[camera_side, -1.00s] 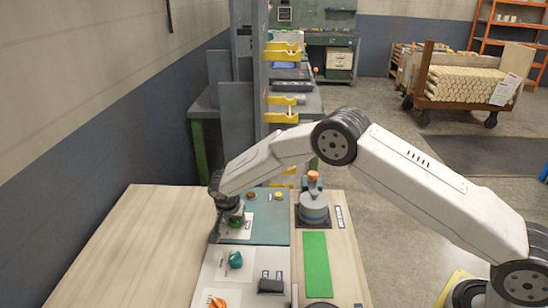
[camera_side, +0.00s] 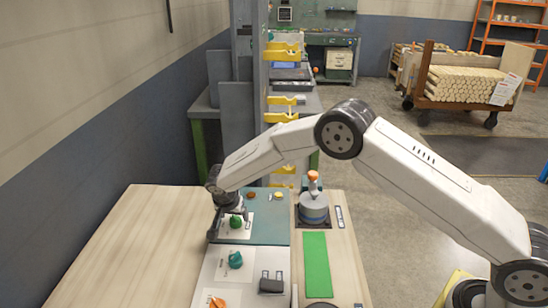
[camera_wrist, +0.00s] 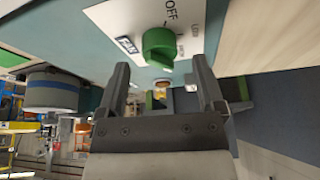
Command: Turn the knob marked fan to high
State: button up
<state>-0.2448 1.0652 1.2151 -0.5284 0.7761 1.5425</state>
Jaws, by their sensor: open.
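The green fan knob (camera_side: 236,222) sits on a white plate on the teal panel in the side view. In the wrist view the green knob (camera_wrist: 157,45) stands beside a FAN label (camera_wrist: 127,45), with OFF and other markings around it. I cannot tell surely which marking it points to. My gripper (camera_side: 229,225) is at the knob in the side view, pointing down. In the wrist view my gripper (camera_wrist: 160,66) is open, with one finger to each side of the knob and a gap showing. Nothing is held.
A teal knob (camera_side: 235,260), an orange knob (camera_side: 217,303) and a black switch (camera_side: 271,283) lie nearer the camera. A grey cylinder with an orange top (camera_side: 314,210) stands to the right, behind a green strip (camera_side: 316,265). Bare wooden table (camera_side: 130,245) lies left.

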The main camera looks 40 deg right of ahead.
aim_at(233, 233)
jog(key=shift+v, duration=2.85)
jog(key=s+d+r+n+y, duration=0.1)
jog(key=s+d+r+n, duration=0.1)
jog(key=s, duration=0.8)
jog(key=s+d+r+n+y, duration=0.1)
jog(key=s+d+n, duration=0.3)
jog(key=s, duration=0.6)
jog(key=s+d+r+n+y, duration=0.1)
jog(key=s+d+n, duration=0.3)
jog(key=s, duration=0.6)
jog(key=shift+r+n+y, duration=0.3)
jog(key=shift+r, duration=0.55)
jog(key=shift+w, duration=0.1)
